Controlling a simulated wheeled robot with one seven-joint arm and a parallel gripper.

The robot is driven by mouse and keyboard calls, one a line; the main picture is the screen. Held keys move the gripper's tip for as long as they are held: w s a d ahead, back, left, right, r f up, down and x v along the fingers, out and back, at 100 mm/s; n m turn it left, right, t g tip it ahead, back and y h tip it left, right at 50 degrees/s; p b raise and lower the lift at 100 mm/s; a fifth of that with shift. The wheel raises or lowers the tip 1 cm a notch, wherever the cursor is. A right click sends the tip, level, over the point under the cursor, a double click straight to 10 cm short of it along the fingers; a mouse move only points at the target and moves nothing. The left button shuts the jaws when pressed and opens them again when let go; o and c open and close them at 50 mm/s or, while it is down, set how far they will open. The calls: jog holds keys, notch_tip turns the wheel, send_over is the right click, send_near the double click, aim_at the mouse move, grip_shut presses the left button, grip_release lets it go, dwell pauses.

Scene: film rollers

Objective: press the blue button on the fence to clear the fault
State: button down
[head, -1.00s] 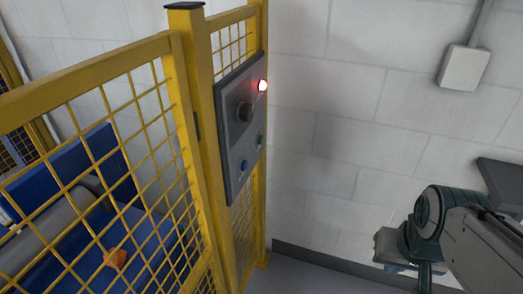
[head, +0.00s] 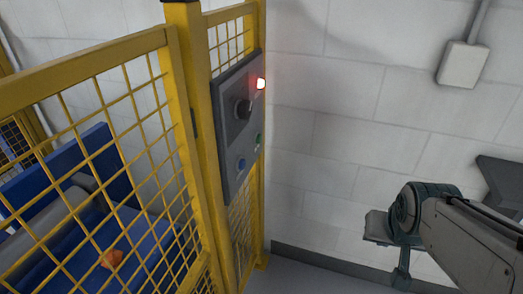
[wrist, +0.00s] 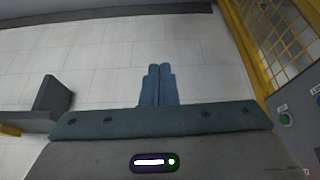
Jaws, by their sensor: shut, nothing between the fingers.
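The blue button (head: 241,165) is at the lower left of a grey control panel (head: 229,140) on the yellow fence. A green button (head: 258,141) is to its right, a dark knob (head: 244,109) above, and a lit red lamp (head: 261,84) at the top right. My gripper is shut and empty; its blue-grey fingers (wrist: 160,70) lie together in the wrist view. In the head view my wrist is at the lower right, well apart from the panel. The panel shows at the right edge of the wrist view with the green button (wrist: 284,119); I cannot make out the blue button there.
The yellow mesh fence (head: 95,60) stands at the left, with blue equipment (head: 75,165) and an orange object (head: 112,259) behind it. A white block wall (head: 340,130) rises behind, with a grey box (head: 463,65) on it. The space between my wrist and the panel is clear.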

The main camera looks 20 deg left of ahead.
aim_at(243, 165)
jog(key=w+a+f+t+y+b, duration=0.2)
jog(key=w+a+t+b, duration=0.1)
jog(key=w+a, duration=0.3)
jog(key=w+a+f+t+y+b, duration=0.1)
jog(key=w+a+f+t+b, duration=0.15)
jog(key=w, duration=0.65)
jog(key=w+a+n+t+y+b, duration=0.1)
jog(key=a+t+y+b, duration=0.3)
jog(key=a+y, duration=0.6)
jog(key=shift+w+a+r+b, duration=0.2)
jog(key=shift+w+a+b, duration=0.4)
jog(key=shift+a, duration=1.8)
jog(key=shift+a+t, duration=0.1)
jog(key=shift+t, duration=0.15)
jog(key=a+b, duration=0.1)
jog(key=a, duration=0.7)
jog(key=shift+w+a, duration=0.3)
jog(key=shift+w, duration=0.1)
